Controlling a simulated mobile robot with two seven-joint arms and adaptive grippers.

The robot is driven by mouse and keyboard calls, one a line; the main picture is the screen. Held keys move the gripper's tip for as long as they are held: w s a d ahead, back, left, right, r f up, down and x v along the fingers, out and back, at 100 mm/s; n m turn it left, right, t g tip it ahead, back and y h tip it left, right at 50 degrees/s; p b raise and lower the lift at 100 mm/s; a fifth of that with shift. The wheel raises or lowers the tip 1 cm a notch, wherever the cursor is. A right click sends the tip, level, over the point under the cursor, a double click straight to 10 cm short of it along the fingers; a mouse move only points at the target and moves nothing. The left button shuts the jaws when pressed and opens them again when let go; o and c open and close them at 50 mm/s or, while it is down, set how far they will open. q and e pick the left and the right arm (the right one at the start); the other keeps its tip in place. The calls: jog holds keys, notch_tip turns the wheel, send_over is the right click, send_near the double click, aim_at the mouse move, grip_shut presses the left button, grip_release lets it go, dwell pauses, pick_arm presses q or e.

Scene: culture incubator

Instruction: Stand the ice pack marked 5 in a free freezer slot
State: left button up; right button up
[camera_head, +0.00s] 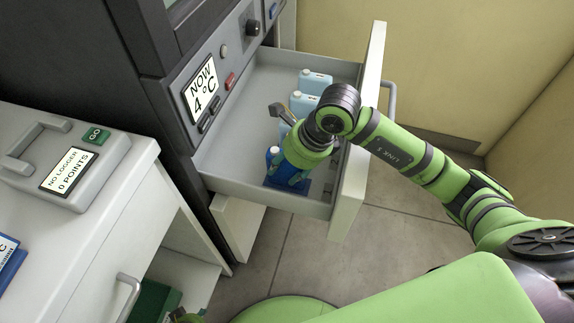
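No number is readable on any pack.
The cabinet panel display (201,87) reads NOW 4 °C. A grey logger (62,165) with a GO button sits on the white counter (95,222) at left. The drawer's white front (358,140) stands close beside my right arm. The drawer's left floor is bare.

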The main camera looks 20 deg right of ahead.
jog(key=o, duration=0.4)
jog(key=p+v, duration=0.1)
jog(key=v, duration=1.1)
jog(key=shift+r+p, duration=0.2)
jog(key=shift+p, duration=0.2)
